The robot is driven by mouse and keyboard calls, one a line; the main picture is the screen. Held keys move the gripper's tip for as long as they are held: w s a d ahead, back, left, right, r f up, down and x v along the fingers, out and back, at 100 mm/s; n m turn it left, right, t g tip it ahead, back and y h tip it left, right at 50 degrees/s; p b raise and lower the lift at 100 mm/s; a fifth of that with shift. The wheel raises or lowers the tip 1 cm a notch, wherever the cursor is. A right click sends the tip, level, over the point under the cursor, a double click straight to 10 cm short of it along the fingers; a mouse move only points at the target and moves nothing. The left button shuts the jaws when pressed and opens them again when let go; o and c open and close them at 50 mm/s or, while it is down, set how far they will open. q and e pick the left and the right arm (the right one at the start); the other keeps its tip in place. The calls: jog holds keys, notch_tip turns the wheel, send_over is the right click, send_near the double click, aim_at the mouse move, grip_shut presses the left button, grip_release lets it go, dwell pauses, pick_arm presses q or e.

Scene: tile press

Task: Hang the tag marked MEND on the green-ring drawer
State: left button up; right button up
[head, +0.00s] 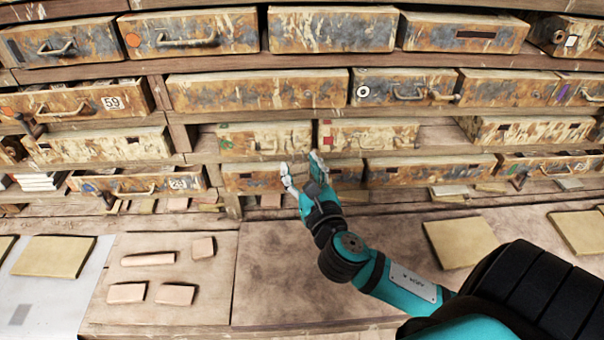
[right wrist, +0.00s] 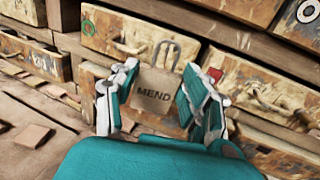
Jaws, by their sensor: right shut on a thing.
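The green-ring drawer (head: 255,134) is in the lower drawer rows, left of centre in the head view. In the right wrist view its green ring (right wrist: 88,27) is at upper left. My right gripper (head: 303,171) is in front of this part of the shelf. In the right wrist view it is shut on the brown tag marked MEND (right wrist: 153,101), whose grey hook (right wrist: 172,48) sticks up in front of the drawer's right part. I cannot tell whether the hook touches the drawer. The drawer's pull (right wrist: 126,46) is left of the hook. My left gripper is out of view.
A drawer with a red mark (head: 369,134) stands right of the green-ring drawer. Other rusty drawers fill the shelf around them. Several pinkish blocks (head: 148,259) lie on a board at lower left, and tan tiles (head: 461,242) lie on the bench.

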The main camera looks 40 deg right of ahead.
aim_at(295, 146)
jog(key=shift+w+d, duration=0.5)
jog(key=shift+w, duration=0.1)
jog(key=shift+w+d+f+b, duration=0.1)
jog(key=shift+w+d+b, duration=0.2)
jog(key=shift+w, duration=0.25)
jog(key=shift+w+d+f+b, duration=0.1)
jog(key=shift+w+d+b, duration=0.15)
jog(key=shift+w, duration=0.3)
jog(key=shift+w+d+f, duration=0.2)
jog(key=shift+w+d, duration=0.1)
jog(key=shift+w, duration=0.15)
jog(key=shift+w+d+f, duration=0.15)
jog(key=shift+w+d, duration=0.15)
jog(key=shift+w, duration=0.15)
jog(key=shift+w+d+f, duration=0.1)
jog(key=shift+f, duration=0.1)
jog(key=o, duration=1)
